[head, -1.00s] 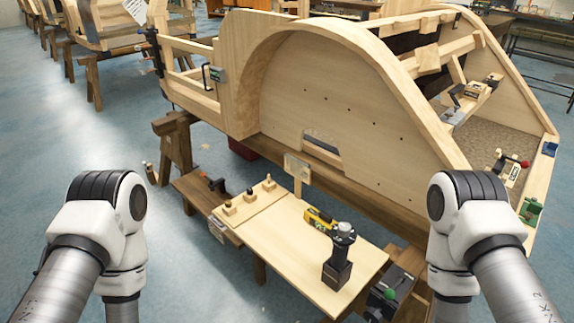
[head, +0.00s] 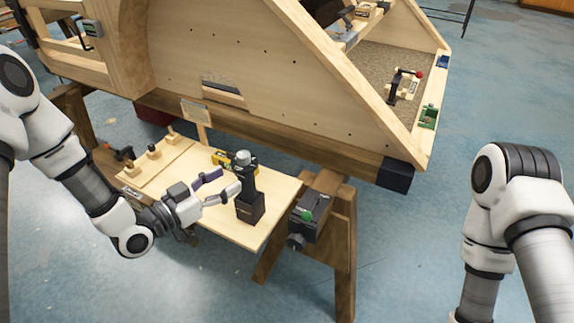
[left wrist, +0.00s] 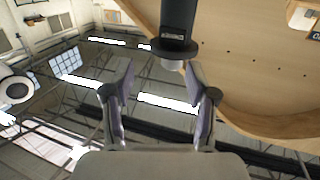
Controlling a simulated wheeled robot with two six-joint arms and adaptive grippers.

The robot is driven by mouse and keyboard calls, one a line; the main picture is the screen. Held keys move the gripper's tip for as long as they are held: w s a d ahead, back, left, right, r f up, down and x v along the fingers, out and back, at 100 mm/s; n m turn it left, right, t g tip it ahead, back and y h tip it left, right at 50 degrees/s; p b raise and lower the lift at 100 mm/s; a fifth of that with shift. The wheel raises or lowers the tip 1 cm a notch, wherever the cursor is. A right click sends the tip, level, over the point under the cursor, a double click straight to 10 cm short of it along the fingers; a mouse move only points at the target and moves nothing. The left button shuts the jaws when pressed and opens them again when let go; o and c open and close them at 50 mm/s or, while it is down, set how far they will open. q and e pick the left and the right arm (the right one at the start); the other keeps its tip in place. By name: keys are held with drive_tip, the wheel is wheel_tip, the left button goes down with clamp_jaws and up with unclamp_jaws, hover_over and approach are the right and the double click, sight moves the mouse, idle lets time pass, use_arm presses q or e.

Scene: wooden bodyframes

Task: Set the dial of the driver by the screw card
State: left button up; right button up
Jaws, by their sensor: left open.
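The driver (head: 250,206) stands upright on a pale board, with a dark block-like base, a dark stem and a grey rounded top. A yellow part shows just behind it; I cannot tell whether it belongs to the driver. The dial's marks are too small to read. My left gripper (head: 229,181) is open and empty, its fingers pointing at the driver's upper part from the left. In the left wrist view, a black body with a grey end (left wrist: 172,64) lies ahead, between and beyond the fingertips. A small card (head: 196,110) stands on a post behind the board. My right gripper is out of view.
Several pegged wooden pieces (head: 153,151) stand on the board's left side. A dark device with a green knob (head: 307,224) sits right of the board. The big wooden bodyframe (head: 290,90) rises close behind. Floor between the bench and my right arm is clear.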

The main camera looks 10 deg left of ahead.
sight(238, 158)
use_arm(q)
drive_tip(key=shift+t, duration=0.5)
drive_tip(key=w+d, duration=0.1)
drive_tip(key=w, duration=0.1)
drive_tip(key=w+d+r, duration=0.1)
drive_tip(key=w, duration=0.1)
drive_tip(key=w+d+r, duration=0.1)
drive_tip(key=w, duration=0.2)
drive_tip(key=shift+w+b, duration=0.1)
drive_tip(key=shift+b, duration=0.3)
clamp_jaws()
